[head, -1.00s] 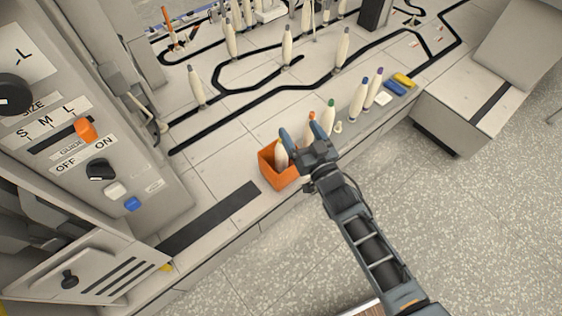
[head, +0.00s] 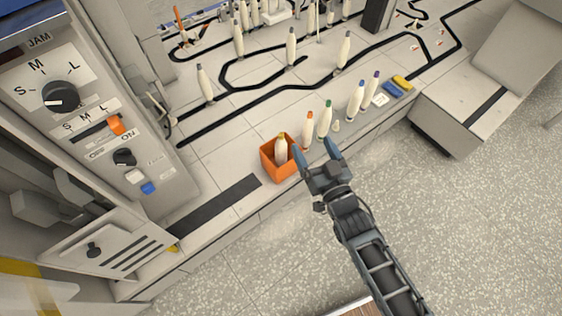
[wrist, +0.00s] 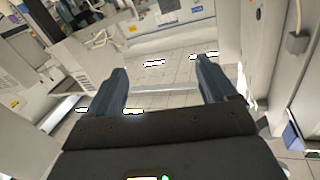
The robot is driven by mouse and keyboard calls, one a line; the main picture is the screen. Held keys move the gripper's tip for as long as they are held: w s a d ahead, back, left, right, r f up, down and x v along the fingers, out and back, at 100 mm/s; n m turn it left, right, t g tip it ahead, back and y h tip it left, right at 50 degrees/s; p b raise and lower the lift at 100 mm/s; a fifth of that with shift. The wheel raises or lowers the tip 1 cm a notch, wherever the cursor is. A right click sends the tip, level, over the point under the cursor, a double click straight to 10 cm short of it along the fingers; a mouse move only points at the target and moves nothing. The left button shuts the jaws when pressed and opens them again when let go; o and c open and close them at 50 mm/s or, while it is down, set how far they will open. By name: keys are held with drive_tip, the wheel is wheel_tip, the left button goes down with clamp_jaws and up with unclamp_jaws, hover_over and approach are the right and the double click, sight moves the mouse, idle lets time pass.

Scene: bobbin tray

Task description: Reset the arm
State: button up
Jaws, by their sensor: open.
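My gripper (head: 317,152) is open and empty, just to the right of the orange tray box and in front of the bobbins at the table's front edge. In the wrist view my two fingers (wrist: 160,85) stand wide apart with nothing between them. The orange box (head: 283,172) holds one cream bobbin (head: 281,150) with a yellowish top, standing in it. My gripper is apart from that bobbin.
An orange-topped bobbin (head: 308,131) and a green-topped bobbin (head: 325,120) stand behind my gripper. Blue-topped (head: 356,99) and purple-topped (head: 372,88) bobbins stand farther right. A control panel (head: 85,110) is at left. The floor (head: 470,230) at right is clear.

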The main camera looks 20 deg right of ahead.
idle(0.3)
drive_tip(key=s+r+g, duration=0.1)
drive_tip(key=s+r, duration=0.2)
drive_tip(key=s, duration=0.8)
drive_tip(key=s+r+g, duration=0.1)
drive_tip(key=s+r, duration=0.2)
drive_tip(key=s, duration=0.8)
drive_tip(key=s+r+n+g, duration=0.1)
drive_tip(key=s+r, duration=1.1)
drive_tip(key=r, duration=0.3)
drive_tip(key=shift+s+r+n, duration=0.15)
drive_tip(key=shift+s+n, duration=0.15)
drive_tip(key=shift+s, duration=0.1)
